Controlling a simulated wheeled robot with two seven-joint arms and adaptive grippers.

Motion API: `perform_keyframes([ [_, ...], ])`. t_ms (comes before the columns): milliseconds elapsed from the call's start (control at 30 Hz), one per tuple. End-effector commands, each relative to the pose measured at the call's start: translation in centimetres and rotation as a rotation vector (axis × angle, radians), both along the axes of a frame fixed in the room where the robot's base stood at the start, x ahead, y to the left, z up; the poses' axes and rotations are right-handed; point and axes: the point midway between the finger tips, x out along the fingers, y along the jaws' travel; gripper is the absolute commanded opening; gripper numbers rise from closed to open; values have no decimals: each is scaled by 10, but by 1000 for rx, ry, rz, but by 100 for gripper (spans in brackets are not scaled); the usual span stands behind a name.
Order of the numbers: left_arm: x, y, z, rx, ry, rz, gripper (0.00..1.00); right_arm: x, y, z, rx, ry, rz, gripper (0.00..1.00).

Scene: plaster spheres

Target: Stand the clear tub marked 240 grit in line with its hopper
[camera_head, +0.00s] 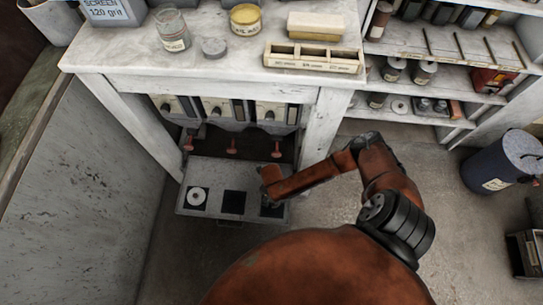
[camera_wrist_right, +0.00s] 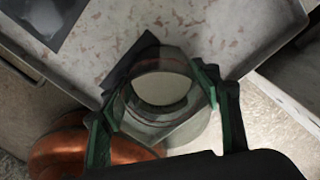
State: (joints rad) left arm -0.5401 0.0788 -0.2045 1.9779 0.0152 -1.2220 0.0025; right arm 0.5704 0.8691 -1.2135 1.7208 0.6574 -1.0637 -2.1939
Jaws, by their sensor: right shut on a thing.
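My right gripper (camera_wrist_right: 165,112) is shut on a clear round tub (camera_wrist_right: 163,92), with green-padded fingers on both sides. The tub is over a dark square pad (camera_wrist_right: 130,62) on a pale shelf (camera_wrist_right: 185,28); I cannot tell whether it touches. No grit marking is readable on it. In the head view my arm mostly hides the gripper and tub at the shelf's right end. Three hoppers hang under the bench: left (camera_head: 178,108), middle (camera_head: 223,110) and right (camera_head: 273,113), each above a red-orange knob. Their labels are unreadable. My left gripper is out of view.
The low shelf (camera_head: 215,172) has a white ring-shaped thing (camera_head: 197,196) on its left pad and a bare middle pad (camera_head: 234,203). Bench legs (camera_head: 322,125) flank the space. Jars and a divided wooden tray (camera_head: 310,68) stand above. A blue drum (camera_head: 500,165) is at right.

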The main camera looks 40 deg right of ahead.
Motion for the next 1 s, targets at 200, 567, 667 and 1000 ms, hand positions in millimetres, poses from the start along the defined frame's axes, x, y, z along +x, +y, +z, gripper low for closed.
perform_keyframes([
  [200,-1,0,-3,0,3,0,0,0,0,-5,0,0,0,30],
  [567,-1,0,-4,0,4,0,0,0,0,-7,0,0,0,71],
  [667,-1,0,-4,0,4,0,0,0,0,-7,0,0,0,78],
  [1000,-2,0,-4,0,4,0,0,0,0,-7,-1,0,0,78],
])
